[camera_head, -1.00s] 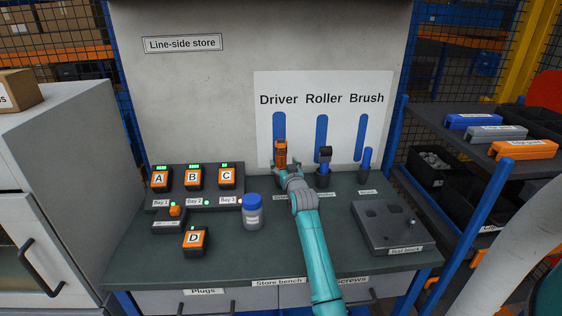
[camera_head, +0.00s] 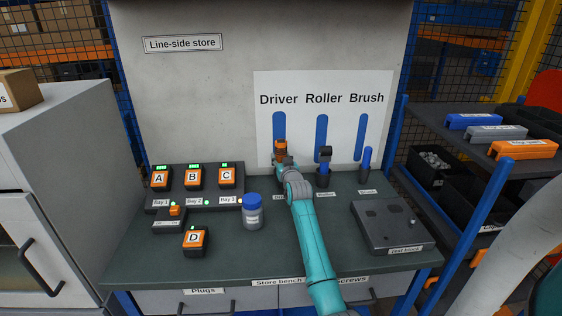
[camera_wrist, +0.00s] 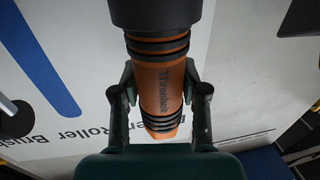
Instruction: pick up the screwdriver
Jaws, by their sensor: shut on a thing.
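The screwdriver (camera_wrist: 162,88) has an orange handle with black bands and dark lettering. In the wrist view it fills the middle, with a finger of my gripper (camera_wrist: 159,105) on each side of the handle. My gripper is shut on it. In the head view the screwdriver (camera_head: 280,146) stands roughly upright in front of the blue Driver outline, and my gripper (camera_head: 281,161) hides its lower part. I cannot tell whether its lower end is still in its holder.
The roller (camera_head: 324,160) and the brush (camera_head: 366,160) stand to the right of my gripper. A blue-capped bottle (camera_head: 252,214) stands to the left, near battery packs (camera_head: 194,177). A dark test block (camera_head: 393,228) lies at the right of the bench (camera_head: 250,264).

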